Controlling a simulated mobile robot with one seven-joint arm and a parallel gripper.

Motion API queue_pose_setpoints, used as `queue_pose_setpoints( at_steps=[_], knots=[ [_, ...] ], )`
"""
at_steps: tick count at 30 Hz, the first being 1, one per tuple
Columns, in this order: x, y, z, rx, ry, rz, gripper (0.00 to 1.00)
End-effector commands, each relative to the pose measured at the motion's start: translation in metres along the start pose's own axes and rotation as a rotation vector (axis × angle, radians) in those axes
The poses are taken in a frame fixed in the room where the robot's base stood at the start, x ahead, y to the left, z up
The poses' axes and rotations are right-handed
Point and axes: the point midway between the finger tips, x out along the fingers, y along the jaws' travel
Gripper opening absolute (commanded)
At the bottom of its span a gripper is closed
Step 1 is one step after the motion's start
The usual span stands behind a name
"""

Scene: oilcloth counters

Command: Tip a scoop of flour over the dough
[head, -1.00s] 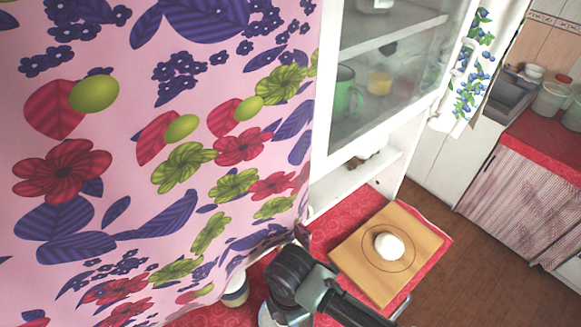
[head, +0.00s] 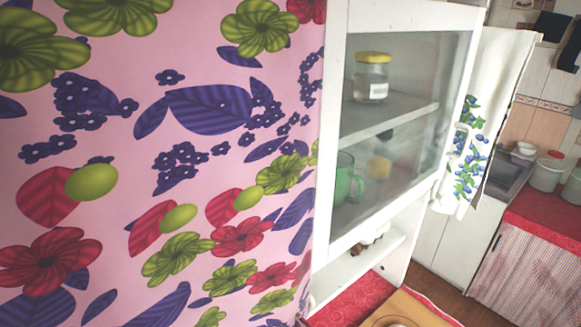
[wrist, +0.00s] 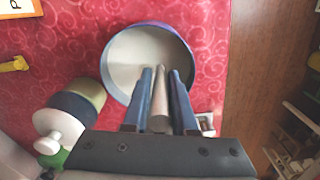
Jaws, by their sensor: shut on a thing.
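In the wrist view my gripper (wrist: 162,75) is shut on a slim grey handle (wrist: 161,95), likely the scoop's. The handle lies between the two blue fingers, over a round, blue-rimmed tub (wrist: 120,48) with a pale inside. The scoop's head cannot be made out, and I cannot tell whether the pale inside is flour. The head view does not show my gripper. Only the far part of the wooden board (head: 428,311) shows at the head view's bottom edge; the dough is out of view.
A yellow object (wrist: 14,64) lies at far left. A glass-fronted cabinet (head: 335,130) rises above the counter. A pink flowered cloth (head: 240,150) fills the head view's left.

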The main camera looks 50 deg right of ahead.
Motion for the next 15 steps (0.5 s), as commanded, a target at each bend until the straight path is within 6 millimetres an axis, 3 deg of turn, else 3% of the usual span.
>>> queue_pose_setpoints(
  at_steps=[8,15],
  knots=[
    [-0.002,0.000,0.000,0.000,0.000,0.000,0.00],
    [-0.024,0.000,0.000,0.000,-0.001,0.001,0.00]
  ],
)
